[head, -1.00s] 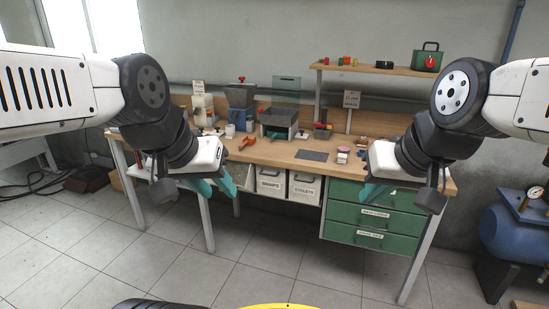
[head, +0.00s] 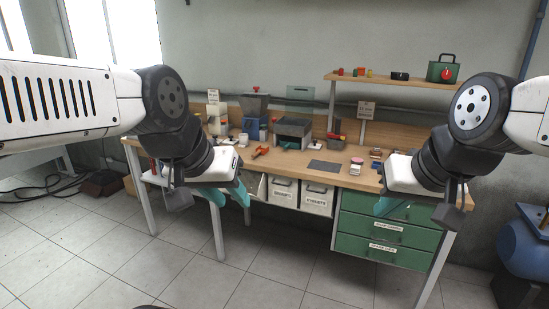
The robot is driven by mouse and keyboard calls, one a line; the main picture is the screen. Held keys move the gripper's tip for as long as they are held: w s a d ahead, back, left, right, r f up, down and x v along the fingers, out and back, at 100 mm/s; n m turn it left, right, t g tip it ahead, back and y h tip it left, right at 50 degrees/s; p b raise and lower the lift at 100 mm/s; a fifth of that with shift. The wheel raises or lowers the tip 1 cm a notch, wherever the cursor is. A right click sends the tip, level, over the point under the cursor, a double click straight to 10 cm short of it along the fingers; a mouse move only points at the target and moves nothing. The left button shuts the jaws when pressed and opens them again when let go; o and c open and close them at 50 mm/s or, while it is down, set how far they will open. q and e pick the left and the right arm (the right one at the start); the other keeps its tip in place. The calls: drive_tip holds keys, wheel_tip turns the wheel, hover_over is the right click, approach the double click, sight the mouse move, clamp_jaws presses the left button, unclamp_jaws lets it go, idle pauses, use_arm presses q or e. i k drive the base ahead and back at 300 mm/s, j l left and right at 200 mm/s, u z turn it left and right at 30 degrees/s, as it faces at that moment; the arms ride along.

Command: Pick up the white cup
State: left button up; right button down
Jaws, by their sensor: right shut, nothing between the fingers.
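A small white cup (head: 243,139) stands on the wooden workbench (head: 330,172), left of the middle and beside a blue-grey machine. My right gripper (head: 384,207) is shut and empty, in front of the green drawers and far to the right of the cup.
An orange-red tool (head: 261,152) lies right of the cup. A dark grey machine (head: 293,131) and a flat dark mat (head: 324,167) are farther right. White bins (head: 317,198) and green drawers (head: 384,243) sit under the benchtop. The floor in front is clear.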

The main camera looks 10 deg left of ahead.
sight(242, 137)
drive_tip(key=i+j+u, duration=0.2)
drive_tip(key=i, duration=0.3)
drive_tip(key=i+l+u, duration=0.2)
drive_tip(key=i, duration=0.3)
drive_tip(key=i+u, duration=0.2)
drive_tip(key=i, duration=0.3)
drive_tip(key=i+u, duration=0.2)
drive_tip(key=i, duration=0.3)
drive_tip(key=i+l+u, duration=0.2)
drive_tip(key=i, duration=0.25)
drive_tip(key=l, duration=0.05)
